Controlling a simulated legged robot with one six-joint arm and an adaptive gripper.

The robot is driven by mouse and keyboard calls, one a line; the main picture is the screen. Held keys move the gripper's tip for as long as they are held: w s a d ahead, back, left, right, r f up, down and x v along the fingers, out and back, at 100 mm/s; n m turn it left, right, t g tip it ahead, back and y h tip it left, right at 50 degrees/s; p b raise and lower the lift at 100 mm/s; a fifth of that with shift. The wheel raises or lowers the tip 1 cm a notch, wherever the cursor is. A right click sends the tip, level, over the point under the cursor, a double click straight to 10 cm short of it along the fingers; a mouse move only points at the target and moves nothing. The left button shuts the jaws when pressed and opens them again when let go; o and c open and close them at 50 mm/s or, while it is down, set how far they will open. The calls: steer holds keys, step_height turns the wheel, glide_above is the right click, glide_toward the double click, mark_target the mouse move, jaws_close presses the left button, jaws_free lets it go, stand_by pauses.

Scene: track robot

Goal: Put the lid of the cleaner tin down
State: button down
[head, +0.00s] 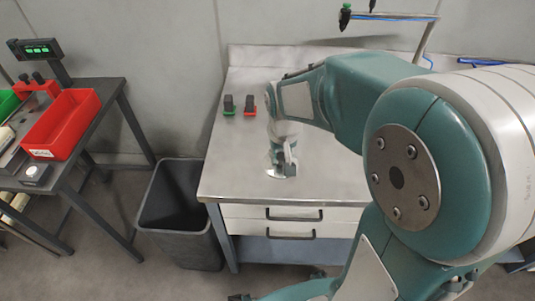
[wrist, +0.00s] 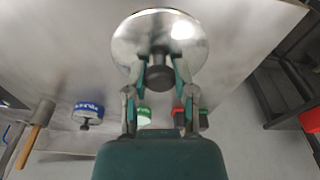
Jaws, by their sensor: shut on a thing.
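My gripper (wrist: 158,76) is shut on the black knob of a round shiny metal lid (wrist: 132,42). In the wrist view the lid fills the top middle, with the fingers on either side of the knob. In the head view my gripper (head: 287,155) is low over the front part of the metal bench, and a bright sliver of the lid (head: 282,176) shows beneath it. I cannot tell whether the lid touches the bench. A blue-labelled tin (wrist: 88,113) and a green-and-white round thing (wrist: 144,116) stand behind the gripper in the wrist view. I cannot tell which is the cleaner tin.
Two small dark items, on green (head: 228,104) and red (head: 250,105) bases, stand on the bench (head: 225,170). A dark bin (head: 180,215) stands left of it. A side table farther left holds a red tray (head: 62,125). The bench's front left is clear.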

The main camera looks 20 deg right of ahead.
steer(key=w+f, duration=0.6)
steer(key=shift+a+f, duration=0.15)
steer(key=shift+a, duration=0.15)
steer(key=shift+f, duration=1.65)
steer(key=shift+f, duration=0.1)
steer(key=shift+c, duration=2.2)
jaws_free()
steer(key=shift+w, duration=0.1)
step_height(320, 180, up, 12)
steer(key=s+f, duration=0.1)
steer(key=s+r+t, duration=0.1)
steer(key=s+r, duration=0.2)
steer(key=s, duration=0.3)
steer(key=s+r+n+t, duration=0.1)
steer(key=s+r, duration=0.3)
steer(key=s, duration=0.3)
steer(key=s+r+t, duration=0.2)
steer(key=s+r, duration=0.1)
steer(key=s, duration=0.4)
steer(key=shift+r, duration=0.2)
